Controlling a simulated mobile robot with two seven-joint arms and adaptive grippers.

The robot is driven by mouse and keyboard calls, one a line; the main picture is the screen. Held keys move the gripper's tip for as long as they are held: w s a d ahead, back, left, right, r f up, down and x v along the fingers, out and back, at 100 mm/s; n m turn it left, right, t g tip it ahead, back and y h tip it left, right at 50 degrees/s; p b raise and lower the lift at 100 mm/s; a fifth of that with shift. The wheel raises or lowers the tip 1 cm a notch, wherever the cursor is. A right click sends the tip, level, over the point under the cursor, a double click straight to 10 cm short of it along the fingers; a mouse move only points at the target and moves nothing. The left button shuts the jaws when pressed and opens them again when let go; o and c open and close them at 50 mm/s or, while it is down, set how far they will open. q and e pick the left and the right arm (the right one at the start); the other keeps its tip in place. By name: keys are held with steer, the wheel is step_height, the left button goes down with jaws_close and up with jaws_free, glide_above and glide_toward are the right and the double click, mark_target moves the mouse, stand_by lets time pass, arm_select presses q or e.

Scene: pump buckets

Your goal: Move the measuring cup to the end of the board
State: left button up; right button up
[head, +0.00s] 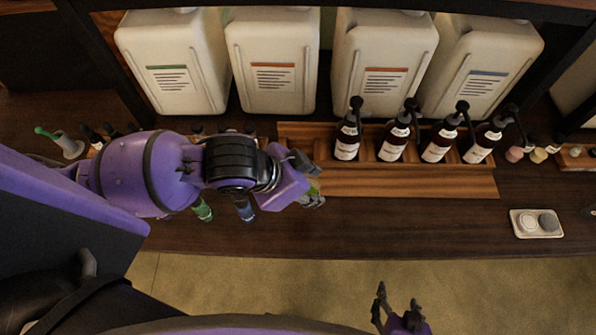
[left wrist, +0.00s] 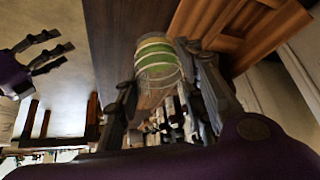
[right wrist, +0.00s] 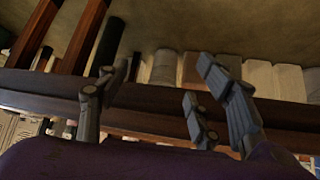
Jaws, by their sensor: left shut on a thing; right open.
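The measuring cup (left wrist: 157,60) is clear with green bands and sits between the fingers of my left gripper (left wrist: 160,85) in the left wrist view. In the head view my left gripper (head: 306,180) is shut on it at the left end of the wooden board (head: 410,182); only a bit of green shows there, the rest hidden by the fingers. I cannot tell whether the cup touches the surface. My right gripper (head: 398,308) is open and empty, low in front of the counter; its spread fingers (right wrist: 150,88) show in the right wrist view.
Several dark pump bottles (head: 392,142) stand in the board's back slots. Large white jugs (head: 275,62) stand behind them. A white tray (head: 536,223) with two round pieces lies at the right. Small bottles (head: 202,210) show under my left arm. The counter front (head: 400,235) is clear.

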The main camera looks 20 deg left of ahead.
arm_select(q)
steer(key=w+a+f, duration=0.1)
steer(key=w+f, duration=0.1)
steer(key=w+a+f, duration=0.2)
steer(key=w, duration=0.1)
steer(key=w+a+f, duration=0.1)
steer(key=w+f, duration=0.2)
steer(key=shift+a+b, duration=0.35)
steer(key=shift+w+a+f, duration=0.1)
steer(key=shift+w+f, duration=0.05)
steer(key=shift+f, duration=1.5)
steer(key=shift+f, duration=0.15)
steer(key=o, duration=1.3)
steer(key=shift+o, duration=0.2)
